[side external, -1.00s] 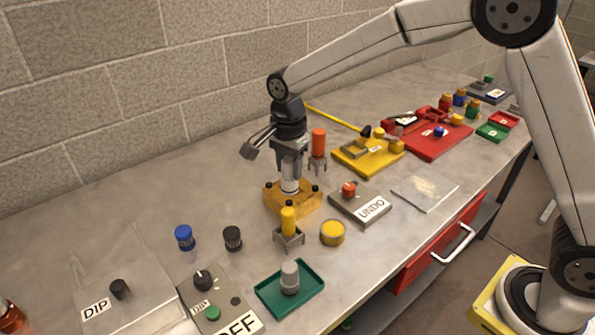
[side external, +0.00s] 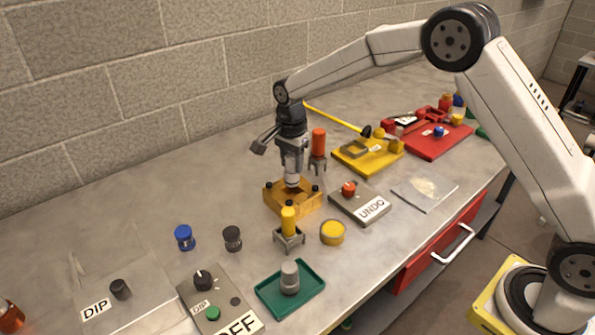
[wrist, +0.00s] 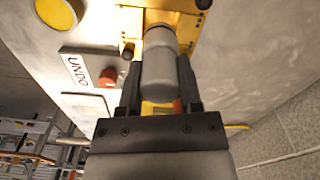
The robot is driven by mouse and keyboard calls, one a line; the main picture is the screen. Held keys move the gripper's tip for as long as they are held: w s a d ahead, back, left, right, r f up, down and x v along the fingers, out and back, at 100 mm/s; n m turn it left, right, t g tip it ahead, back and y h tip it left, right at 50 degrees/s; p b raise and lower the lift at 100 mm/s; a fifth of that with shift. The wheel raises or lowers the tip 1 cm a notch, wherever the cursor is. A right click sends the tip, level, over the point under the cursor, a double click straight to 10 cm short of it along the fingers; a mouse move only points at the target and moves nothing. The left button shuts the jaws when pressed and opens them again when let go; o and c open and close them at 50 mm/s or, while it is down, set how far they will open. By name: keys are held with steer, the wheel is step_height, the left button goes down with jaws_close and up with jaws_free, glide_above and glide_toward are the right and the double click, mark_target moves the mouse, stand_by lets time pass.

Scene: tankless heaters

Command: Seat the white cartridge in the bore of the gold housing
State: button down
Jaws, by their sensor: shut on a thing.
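The white cartridge (side external: 292,181) is upright between the jaws of my gripper (side external: 292,172), at the middle of the gold housing (side external: 291,203). In the wrist view the cartridge (wrist: 158,62) looks pale grey, and its far end meets the gold housing (wrist: 185,22). My gripper (wrist: 158,90) is shut on it. The lower end of the cartridge is hidden, so I cannot tell how deep it sits in the bore. The housing is a block with dark knobs at its corners, flat on the bench.
A yellow cylinder on a grey stand (side external: 288,220) is close in front of the housing. A red-orange cylinder (side external: 318,140) stands behind it. The UNDO box (side external: 360,202) is to the right. A green tray (side external: 263,296) holds a grey cylinder.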

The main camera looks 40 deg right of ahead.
mark_target(292, 179)
steer(key=shift+f, duration=2.75)
steer(key=shift+f, duration=0.1)
steer(key=shift+c, duration=1.4)
jaws_free()
step_height(292, 179, up, 12)
steer(key=shift+r, duration=0.15)
steer(key=s+d+f+n+t, duration=0.1)
steer(key=s+d+f+n, duration=0.1)
steer(key=s+n, duration=0.5)
steer(key=s+d+f+n+t, duration=0.1)
steer(key=s+d+f+n, duration=0.2)
steer(key=s+n, duration=0.5)
steer(key=s+d, duration=0.1)
steer(key=s, duration=1)
steer(key=shift+f+t, duration=0.15)
steer(key=shift+t, duration=0.15)
